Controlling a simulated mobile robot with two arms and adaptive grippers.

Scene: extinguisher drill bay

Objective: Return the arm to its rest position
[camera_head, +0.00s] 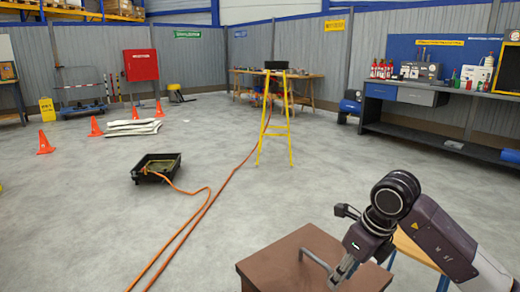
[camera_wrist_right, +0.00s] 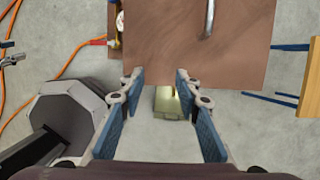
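My right gripper (camera_head: 345,270) is at the lower right of the head view, pointing down over the brown-topped cabinet (camera_head: 285,262). In the right wrist view its two blue-padded fingers (camera_wrist_right: 160,78) are spread apart with nothing held between them. The cabinet top (camera_wrist_right: 160,45) lies beyond the fingertips, with a metal handle (camera_wrist_right: 209,18) on it. I cannot tell whether the fingertips touch it. Grey jointed parts at the left edge of the wrist view look like my left gripper (camera_wrist_right: 10,52); its fingers are mostly cut off. No left arm shows in the head view.
A small pale-green object (camera_wrist_right: 168,104) shows between the fingers, below the cabinet edge. A wooden table (camera_head: 412,250) stands right of the cabinet. Orange hoses (camera_head: 205,205) cross the floor to a black tray (camera_head: 157,165). A yellow stepladder (camera_head: 275,120) stands ahead.

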